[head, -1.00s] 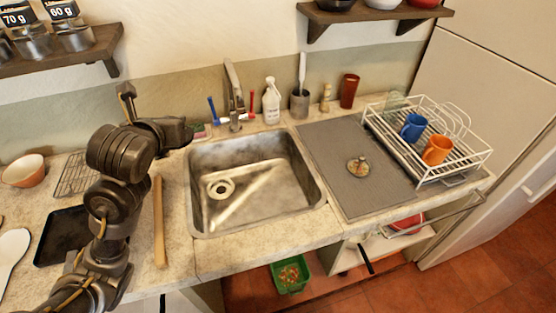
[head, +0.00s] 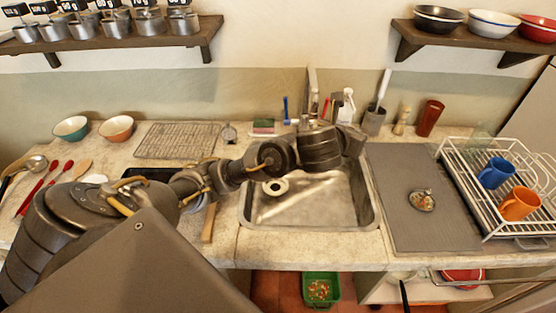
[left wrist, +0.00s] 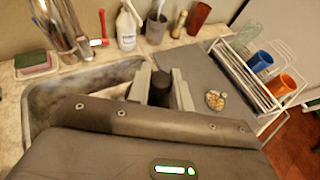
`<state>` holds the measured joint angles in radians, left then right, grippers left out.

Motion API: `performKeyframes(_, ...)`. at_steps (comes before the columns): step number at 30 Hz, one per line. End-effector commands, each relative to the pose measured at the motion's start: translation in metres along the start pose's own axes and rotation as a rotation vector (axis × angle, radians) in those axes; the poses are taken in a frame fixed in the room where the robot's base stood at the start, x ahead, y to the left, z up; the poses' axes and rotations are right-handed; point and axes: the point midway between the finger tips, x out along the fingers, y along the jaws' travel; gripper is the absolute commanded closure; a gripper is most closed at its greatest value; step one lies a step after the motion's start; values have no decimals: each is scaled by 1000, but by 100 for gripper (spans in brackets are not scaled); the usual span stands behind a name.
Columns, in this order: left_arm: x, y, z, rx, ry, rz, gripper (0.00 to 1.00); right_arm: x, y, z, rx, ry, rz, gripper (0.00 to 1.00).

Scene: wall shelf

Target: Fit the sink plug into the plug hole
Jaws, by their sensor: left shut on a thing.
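The steel sink (head: 310,208) is set in the counter, and its round plug hole (head: 275,187) shows at the left of the basin floor in the head view. My left arm reaches across the back of the sink; its fingers are hidden in the head view. In the left wrist view my left gripper (left wrist: 161,88) is shut on a dark, rounded thing, which seems to be the sink plug (left wrist: 160,86). It is above the right part of the sink, away from the hole. The plug's lower part is hidden, as is the hole in this view. My right gripper is out of view.
A grey mat (head: 400,165) right of the sink bears a small patterned round thing (head: 421,200). A white dish rack (head: 465,190) holds a blue mug and an orange mug. The tap (head: 312,95), a spray bottle (head: 346,105) and a utensil pot (head: 373,122) stand behind the sink.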

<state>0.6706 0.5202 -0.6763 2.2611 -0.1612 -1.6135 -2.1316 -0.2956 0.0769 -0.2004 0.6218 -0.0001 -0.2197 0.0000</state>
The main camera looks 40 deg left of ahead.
Motion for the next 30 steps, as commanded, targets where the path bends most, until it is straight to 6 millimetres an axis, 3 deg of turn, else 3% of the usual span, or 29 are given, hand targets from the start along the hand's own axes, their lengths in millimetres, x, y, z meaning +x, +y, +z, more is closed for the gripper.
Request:
performKeyframes(11, 53, -3, -53, -69, -8, 168, 100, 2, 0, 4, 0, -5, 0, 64)
performKeyframes(17, 87, 7, -104, -142, -6, 336, 100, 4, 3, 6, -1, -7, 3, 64)
performKeyframes(23, 120, 45, -164, -251, -4, 591, 100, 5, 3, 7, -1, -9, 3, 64)
performKeyframes(26, 132, 75, -193, -313, -3, 739, 100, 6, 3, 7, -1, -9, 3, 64)
performKeyframes(30, 144, 132, -228, -406, -3, 955, 100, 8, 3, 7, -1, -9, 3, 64)
